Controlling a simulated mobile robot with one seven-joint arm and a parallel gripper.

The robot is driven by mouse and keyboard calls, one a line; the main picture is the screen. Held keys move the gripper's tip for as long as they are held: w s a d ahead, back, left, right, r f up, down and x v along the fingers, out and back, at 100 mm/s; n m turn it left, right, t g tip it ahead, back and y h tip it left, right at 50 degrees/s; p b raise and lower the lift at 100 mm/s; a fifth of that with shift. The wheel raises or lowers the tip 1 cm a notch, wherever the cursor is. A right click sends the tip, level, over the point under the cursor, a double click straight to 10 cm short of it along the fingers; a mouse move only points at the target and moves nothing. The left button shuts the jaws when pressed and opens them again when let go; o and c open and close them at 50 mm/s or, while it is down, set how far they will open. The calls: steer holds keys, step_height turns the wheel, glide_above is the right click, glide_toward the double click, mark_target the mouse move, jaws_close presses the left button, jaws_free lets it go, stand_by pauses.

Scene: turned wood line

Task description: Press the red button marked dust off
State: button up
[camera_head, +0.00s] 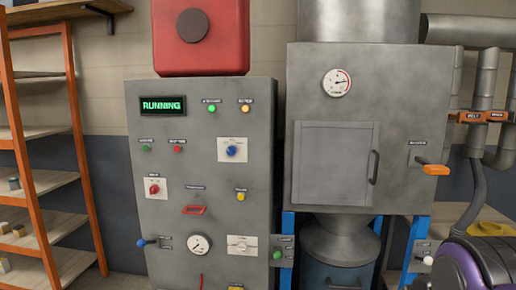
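A grey control cabinet (205,110) stands left of centre with a lit green display reading RUNNING (163,105). On its front, a small red button (177,149) sits to the right of a small green button (146,147). Both have tiny labels above them that I cannot read for certain. A red rotary knob (154,188) on a white plate and a red rectangular frame (194,210) are lower on the same panel. My gripper is not in view.
A grey dust unit (400,100) with a gauge (336,83) and door (333,163) stands right. An orange handle (436,169) and a blue-knobbed lever (142,242) stick out. Orange shelving (38,160) is left. A purple and dark rounded object (475,262) fills the lower right.

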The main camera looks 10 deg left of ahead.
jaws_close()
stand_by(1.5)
